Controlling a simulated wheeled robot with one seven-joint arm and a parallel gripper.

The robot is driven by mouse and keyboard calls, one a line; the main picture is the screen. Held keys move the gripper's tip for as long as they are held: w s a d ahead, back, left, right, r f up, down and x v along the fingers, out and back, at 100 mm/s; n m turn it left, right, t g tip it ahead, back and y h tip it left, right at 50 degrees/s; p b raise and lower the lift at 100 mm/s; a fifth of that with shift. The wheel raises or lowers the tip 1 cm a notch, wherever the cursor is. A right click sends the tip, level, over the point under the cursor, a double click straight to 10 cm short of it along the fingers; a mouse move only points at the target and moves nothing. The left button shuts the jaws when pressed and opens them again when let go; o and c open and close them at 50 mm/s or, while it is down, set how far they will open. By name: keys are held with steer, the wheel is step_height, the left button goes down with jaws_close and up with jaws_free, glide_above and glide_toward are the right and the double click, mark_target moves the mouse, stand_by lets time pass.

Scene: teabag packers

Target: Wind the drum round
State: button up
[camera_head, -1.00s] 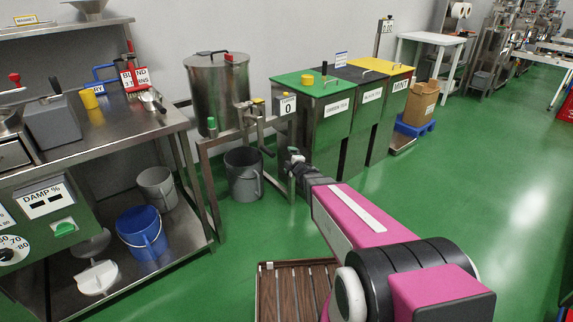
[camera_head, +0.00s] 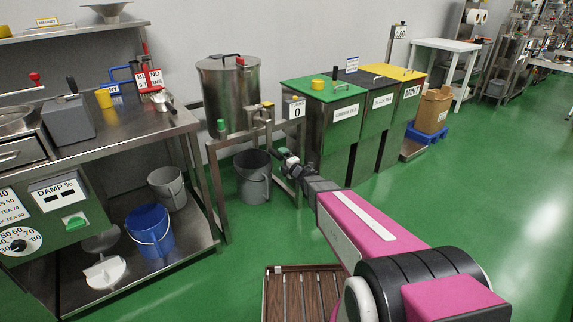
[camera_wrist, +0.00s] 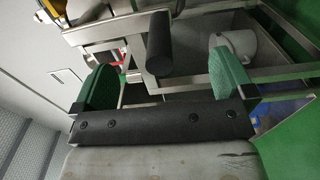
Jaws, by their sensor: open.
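A steel drum (camera_head: 230,98) with a dark lid handle stands upright on a metal frame in the head view. My gripper (camera_head: 284,158) is low at the right side of that frame, below the box marked 0 (camera_head: 294,109). In the wrist view my gripper (camera_wrist: 163,82) is open, with its green finger pads wide apart. A black cylindrical grip (camera_wrist: 160,45) on a metal bar shows between and beyond the pads. No contact is visible. What the grip joins to cannot be told clearly.
A grey bucket (camera_head: 253,176) stands under the drum. Green, black and yellow lidded bins (camera_head: 334,115) stand close at the right. A steel bench (camera_head: 135,128) is at the left. A slatted wooden platform (camera_head: 300,298) lies in front. Green floor is clear at the right.

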mark_target(276, 155)
steer(key=shift+x, duration=3.1)
